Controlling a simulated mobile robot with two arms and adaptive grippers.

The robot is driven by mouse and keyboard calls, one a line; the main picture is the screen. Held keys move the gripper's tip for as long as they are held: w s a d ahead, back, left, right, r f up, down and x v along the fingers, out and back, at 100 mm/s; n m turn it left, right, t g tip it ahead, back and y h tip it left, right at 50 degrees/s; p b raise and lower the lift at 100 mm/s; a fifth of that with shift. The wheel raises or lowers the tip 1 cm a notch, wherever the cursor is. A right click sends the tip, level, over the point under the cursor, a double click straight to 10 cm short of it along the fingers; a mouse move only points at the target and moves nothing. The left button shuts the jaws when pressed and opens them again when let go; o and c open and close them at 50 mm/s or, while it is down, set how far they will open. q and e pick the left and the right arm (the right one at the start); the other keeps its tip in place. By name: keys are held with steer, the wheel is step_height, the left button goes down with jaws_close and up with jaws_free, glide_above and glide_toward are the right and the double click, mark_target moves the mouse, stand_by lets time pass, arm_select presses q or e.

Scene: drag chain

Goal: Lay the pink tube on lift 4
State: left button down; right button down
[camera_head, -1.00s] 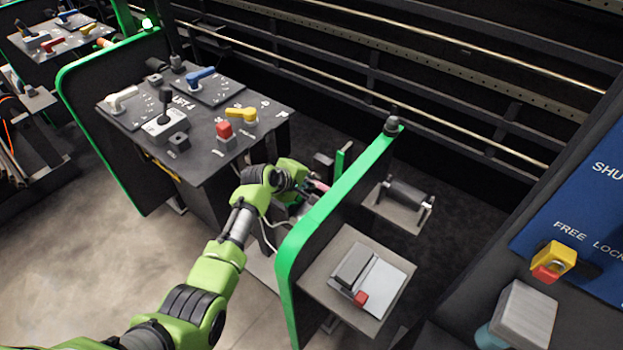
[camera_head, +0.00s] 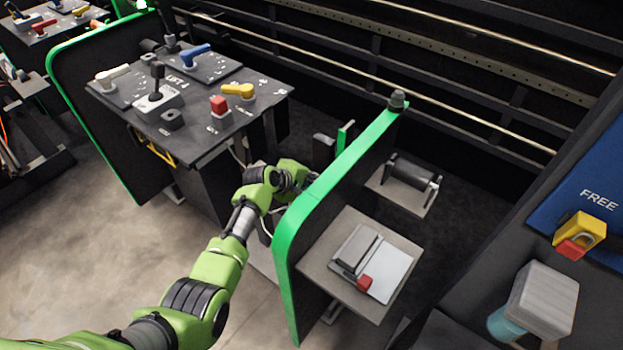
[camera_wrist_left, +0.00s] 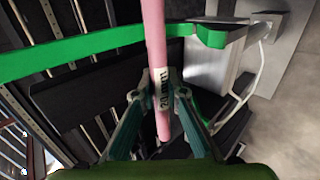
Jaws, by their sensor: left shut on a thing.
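The pink tube (camera_wrist_left: 155,40) shows in the left wrist view, running from the top edge down between the fingers, with a white label marked "20 mm". My left gripper (camera_wrist_left: 160,90) is shut on it around the label. In the head view my left arm reaches in beside the lift 4 panel (camera_head: 200,138); its gripper and the tube are hidden behind the green-edged partition. The lift 4 panel carries a black joystick, a red button and yellow, blue and white handles. My right gripper is in no view.
The green-edged partition (camera_head: 320,200) stands close to the right of my left arm. Beyond it are a small stand with a red button (camera_head: 364,283) and a roller (camera_head: 410,172). A blue board with a yellow lock (camera_head: 580,230) is at right. The floor at lower left is clear.

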arm_select(q)
steer(key=shift+f+b, duration=1.9)
steer(key=shift+f, duration=0.75)
steer(key=c, duration=2)
jaws_free()
steer(key=shift+o, duration=0.2)
steer(key=v, duration=1.2)
